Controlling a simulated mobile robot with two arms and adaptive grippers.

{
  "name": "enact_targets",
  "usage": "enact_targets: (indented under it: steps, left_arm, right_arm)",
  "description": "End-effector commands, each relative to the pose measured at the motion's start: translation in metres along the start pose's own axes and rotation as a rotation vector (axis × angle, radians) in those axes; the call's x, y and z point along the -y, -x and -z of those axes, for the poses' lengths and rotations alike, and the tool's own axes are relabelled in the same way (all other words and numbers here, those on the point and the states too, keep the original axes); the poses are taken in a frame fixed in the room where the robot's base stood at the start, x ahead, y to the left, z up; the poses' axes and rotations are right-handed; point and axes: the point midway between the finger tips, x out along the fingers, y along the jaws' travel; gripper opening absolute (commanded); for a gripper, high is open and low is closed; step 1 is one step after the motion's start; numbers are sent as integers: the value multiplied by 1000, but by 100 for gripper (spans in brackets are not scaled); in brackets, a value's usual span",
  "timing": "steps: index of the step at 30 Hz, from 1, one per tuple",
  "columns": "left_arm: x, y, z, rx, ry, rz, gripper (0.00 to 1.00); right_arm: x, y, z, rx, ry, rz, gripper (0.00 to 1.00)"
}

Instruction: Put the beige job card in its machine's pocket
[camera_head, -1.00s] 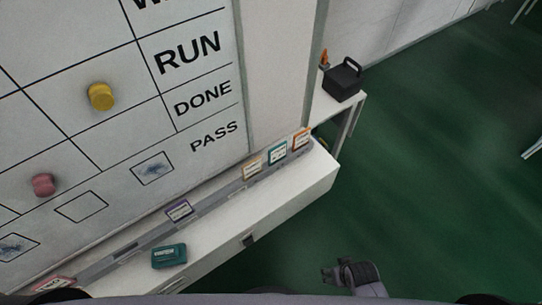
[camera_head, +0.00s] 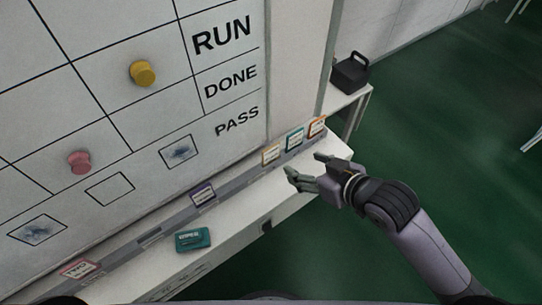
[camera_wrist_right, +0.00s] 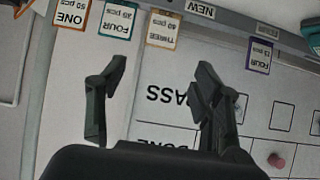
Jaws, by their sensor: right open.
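The beige job card (camera_head: 270,155) stands upright in the grey rail at the foot of the whiteboard, left of a teal card (camera_head: 294,139) and an orange card (camera_head: 317,127). In the right wrist view the beige card (camera_wrist_right: 163,29) shows upside down and reads "THREE 60 pcs". My right gripper (camera_head: 304,166) is open and empty above the ledge, in front of these cards and apart from them. In the right wrist view its open fingers (camera_wrist_right: 160,68) point toward the beige card. My left gripper is not in view. I cannot tell which pocket belongs to the card's machine.
A purple card (camera_head: 203,194) and a red card (camera_head: 79,269) stand further left in the rail. A teal block (camera_head: 193,239) lies on the ledge. The whiteboard carries a yellow magnet (camera_head: 143,73) and a pink magnet (camera_head: 79,162).

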Motion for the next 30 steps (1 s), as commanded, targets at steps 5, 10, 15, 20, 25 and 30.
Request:
enact_targets:
  steps: [5,10,15,20,25,30]
  left_arm:
    - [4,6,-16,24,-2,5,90]
    - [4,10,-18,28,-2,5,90]
    - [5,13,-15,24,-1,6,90]
    - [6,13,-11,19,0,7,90]
    - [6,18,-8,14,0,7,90]
    - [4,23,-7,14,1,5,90]
  right_arm:
    - [0,-34,2,-2,-4,2,60]
    - [1,-72,3,-2,-3,2,60]
    - [1,-102,1,-1,-2,1,60]
    - [1,-115,0,-1,0,0,60]
    - [2,-128,0,0,-1,1,60]
    - [4,-152,-2,-1,-1,0,60]
